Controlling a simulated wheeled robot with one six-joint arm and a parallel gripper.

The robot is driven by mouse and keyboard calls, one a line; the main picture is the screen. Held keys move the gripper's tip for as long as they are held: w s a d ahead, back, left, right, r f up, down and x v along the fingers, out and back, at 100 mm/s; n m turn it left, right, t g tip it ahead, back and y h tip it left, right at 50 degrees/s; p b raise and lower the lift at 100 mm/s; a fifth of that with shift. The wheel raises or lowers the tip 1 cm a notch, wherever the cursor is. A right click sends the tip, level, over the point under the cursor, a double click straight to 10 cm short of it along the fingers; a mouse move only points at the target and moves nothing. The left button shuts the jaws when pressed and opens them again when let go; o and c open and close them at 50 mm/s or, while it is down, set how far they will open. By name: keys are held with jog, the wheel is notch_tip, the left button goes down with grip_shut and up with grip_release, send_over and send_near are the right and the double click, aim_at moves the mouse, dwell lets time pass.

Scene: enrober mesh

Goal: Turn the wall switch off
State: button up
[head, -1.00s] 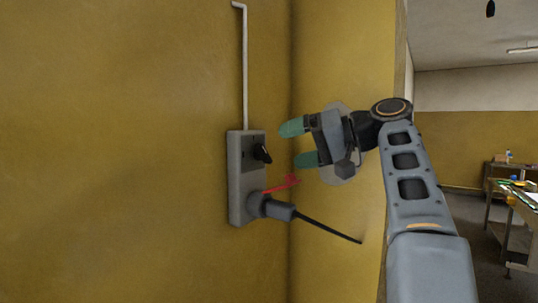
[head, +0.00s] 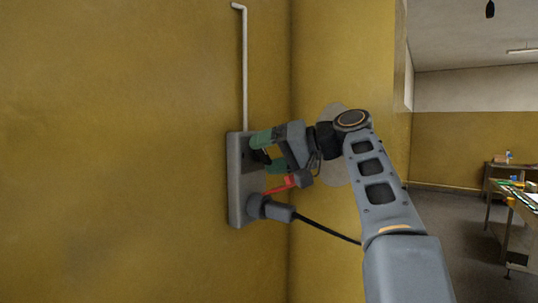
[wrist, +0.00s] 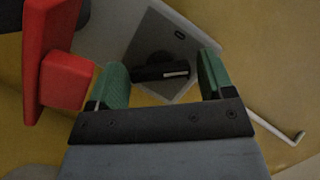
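The wall switch is a black rotary knob (wrist: 160,72) with a white mark, on a dark plate in the grey wall box (head: 236,190). In the wrist view the knob lies between the two green fingertips of my gripper (wrist: 164,80), with gaps on both sides. In the head view my gripper (head: 264,153) is at the face of the box, one finger above the other, and mostly hides the knob. The gripper is open; I cannot tell how deep the fingers reach around the knob.
A red lever-like part (head: 280,186) sticks out just below my gripper; it is close by the left finger in the wrist view (wrist: 60,80). Below it a grey plug (head: 270,208) with a black cable sits in the box. A conduit (head: 245,70) runs up the wall.

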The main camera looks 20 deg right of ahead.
jog(key=c, duration=0.7)
jog(key=n+h, duration=0.2)
jog(key=n, duration=0.1)
jog(key=shift+a+t, duration=0.1)
jog(key=shift+t, duration=0.3)
jog(key=shift+s+r+n+t+h+b, duration=0.1)
jog(key=shift+n+t+h+b, duration=0.7)
jog(key=shift+n, duration=0.9)
jog(key=shift+h, duration=0.3)
jog(key=o, duration=0.9)
